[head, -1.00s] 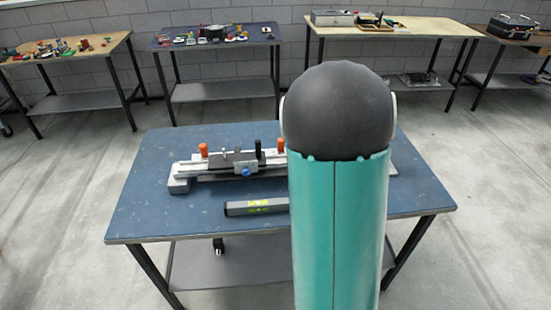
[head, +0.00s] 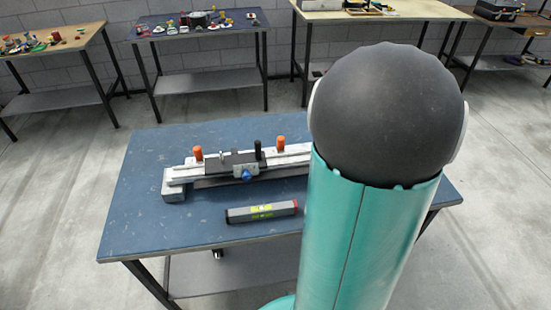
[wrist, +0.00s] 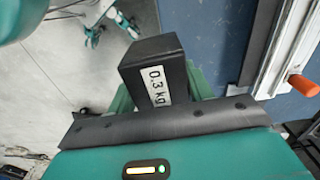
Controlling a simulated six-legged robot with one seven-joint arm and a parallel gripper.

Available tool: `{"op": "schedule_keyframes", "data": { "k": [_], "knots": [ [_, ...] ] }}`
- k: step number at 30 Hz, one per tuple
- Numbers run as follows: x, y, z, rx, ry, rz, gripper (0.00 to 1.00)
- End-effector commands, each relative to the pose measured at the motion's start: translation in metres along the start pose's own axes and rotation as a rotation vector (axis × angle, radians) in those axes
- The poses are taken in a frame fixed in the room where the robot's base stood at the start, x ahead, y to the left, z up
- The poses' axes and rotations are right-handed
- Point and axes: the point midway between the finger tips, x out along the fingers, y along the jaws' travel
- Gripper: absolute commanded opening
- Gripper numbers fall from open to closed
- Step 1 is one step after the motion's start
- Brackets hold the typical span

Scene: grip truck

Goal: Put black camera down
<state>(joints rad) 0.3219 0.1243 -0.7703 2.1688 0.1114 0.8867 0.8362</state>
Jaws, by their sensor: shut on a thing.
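A black block with a white "0.3 kg" label (wrist: 153,62) shows in the wrist view; it is the only thing that could be the black camera, and I see no lens on it. My gripper (wrist: 162,90) is shut on it, with green fingers at both sides. The block is above the floor beside the edge of the blue table (wrist: 222,45). In the head view, my own arm hides the gripper and the block. The blue table (head: 150,210) stands in front of me there.
A rail fixture with orange and black knobs (head: 235,165) lies across the table; its rail and an orange knob (wrist: 302,85) show in the wrist view. A grey bar with a yellow-green label (head: 262,212) lies nearer. The table's left and front left are bare. Other benches stand behind.

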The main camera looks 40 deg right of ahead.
Motion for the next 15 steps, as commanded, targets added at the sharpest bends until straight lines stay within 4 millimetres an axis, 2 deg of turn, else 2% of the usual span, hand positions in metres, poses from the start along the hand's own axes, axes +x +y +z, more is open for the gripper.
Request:
{"op": "schedule_keyframes", "data": {
  "k": [6,15],
  "knots": [
    [-0.0021,0.0098,-0.0054,0.041,0.0,-0.001,0.29],
    [-0.001,0.01,-0.0082,0.049,0.001,0.0,0.29]
  ]
}}
